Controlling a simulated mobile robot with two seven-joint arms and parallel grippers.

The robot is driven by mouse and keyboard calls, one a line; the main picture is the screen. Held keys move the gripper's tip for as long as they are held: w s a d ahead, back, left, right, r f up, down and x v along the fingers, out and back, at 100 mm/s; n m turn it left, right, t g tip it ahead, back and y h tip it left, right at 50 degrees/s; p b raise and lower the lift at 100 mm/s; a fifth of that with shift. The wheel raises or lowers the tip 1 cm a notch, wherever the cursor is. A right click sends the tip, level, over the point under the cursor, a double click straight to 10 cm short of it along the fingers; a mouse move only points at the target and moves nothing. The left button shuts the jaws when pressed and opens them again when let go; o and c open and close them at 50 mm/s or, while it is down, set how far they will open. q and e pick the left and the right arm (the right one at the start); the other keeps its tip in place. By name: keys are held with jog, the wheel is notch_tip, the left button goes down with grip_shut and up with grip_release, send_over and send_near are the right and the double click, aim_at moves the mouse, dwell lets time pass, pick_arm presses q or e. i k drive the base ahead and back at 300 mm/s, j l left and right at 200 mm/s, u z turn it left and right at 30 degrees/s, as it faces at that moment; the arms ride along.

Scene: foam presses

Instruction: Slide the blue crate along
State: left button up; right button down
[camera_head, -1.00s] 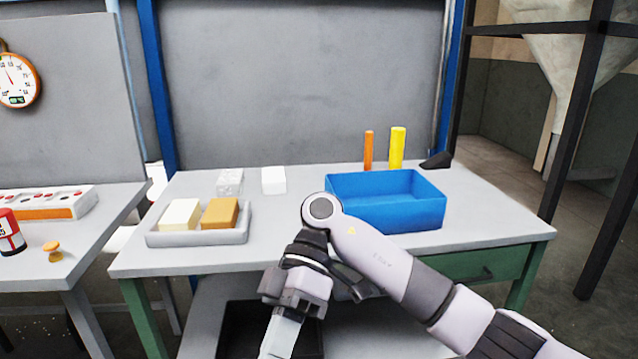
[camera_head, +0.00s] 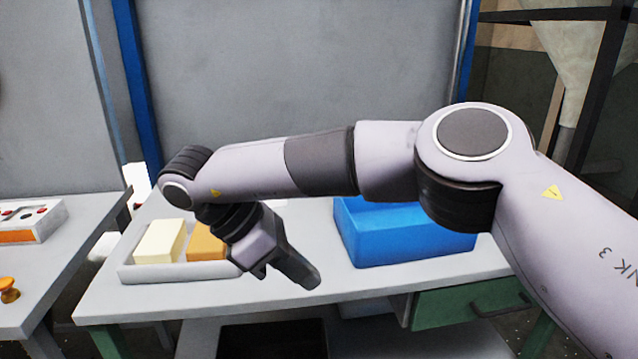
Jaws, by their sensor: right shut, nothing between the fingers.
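The blue crate (camera_head: 393,238) sits on the grey table (camera_head: 180,299), right of the middle. My right arm crosses in front of it and hides its upper right part. My right gripper (camera_head: 312,278) is shut and empty. In the picture it lies left of the crate, with a gap between them, over the front part of the table. It points down and to the right. My left gripper is not in view.
A pale tray (camera_head: 185,271) with a cream block (camera_head: 160,241) and an orange-tan block (camera_head: 206,243) stands at the table's left. A green drawer (camera_head: 462,305) is under the tabletop. A side table (camera_head: 75,243) with a control box (camera_head: 32,222) is at far left.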

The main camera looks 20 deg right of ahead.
aim_at(373, 234)
jog(key=i, duration=0.95)
